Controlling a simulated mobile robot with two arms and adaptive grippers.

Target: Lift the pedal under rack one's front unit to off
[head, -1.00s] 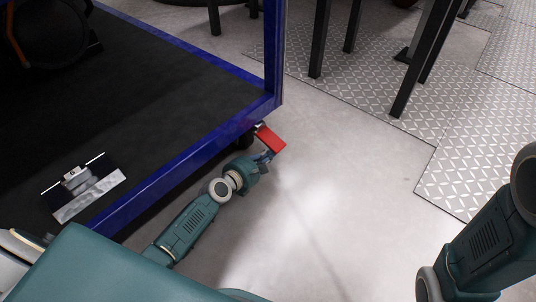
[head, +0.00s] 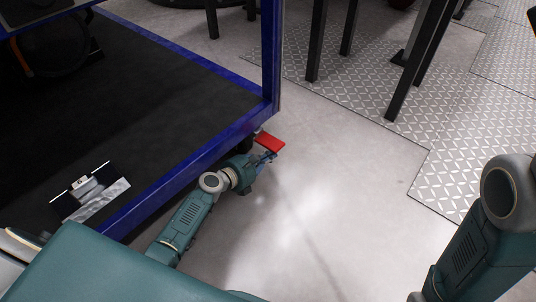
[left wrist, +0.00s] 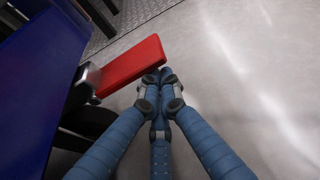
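The red pedal (head: 270,142) juts out from under the near corner of the blue-framed rack (head: 190,155). In the head view it looks close to level. In the left wrist view the pedal (left wrist: 133,66) is a flat red bar on a metal bracket (left wrist: 86,84). My left gripper (head: 271,156) is low beside the pedal. In the left wrist view its blue fingers (left wrist: 168,76) come together at the tips, with nothing between them, close to the pedal's outer end. I cannot tell whether they touch it. My right arm shows at the right; its gripper is out of view.
A dark caster (left wrist: 88,120) sits under the rack next to the pedal. The rack's black deck (head: 150,110) carries a small metallic item (head: 92,193). Black legs (head: 318,40) stand behind, by metal tread plates (head: 375,95). The pale floor right of the pedal is clear.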

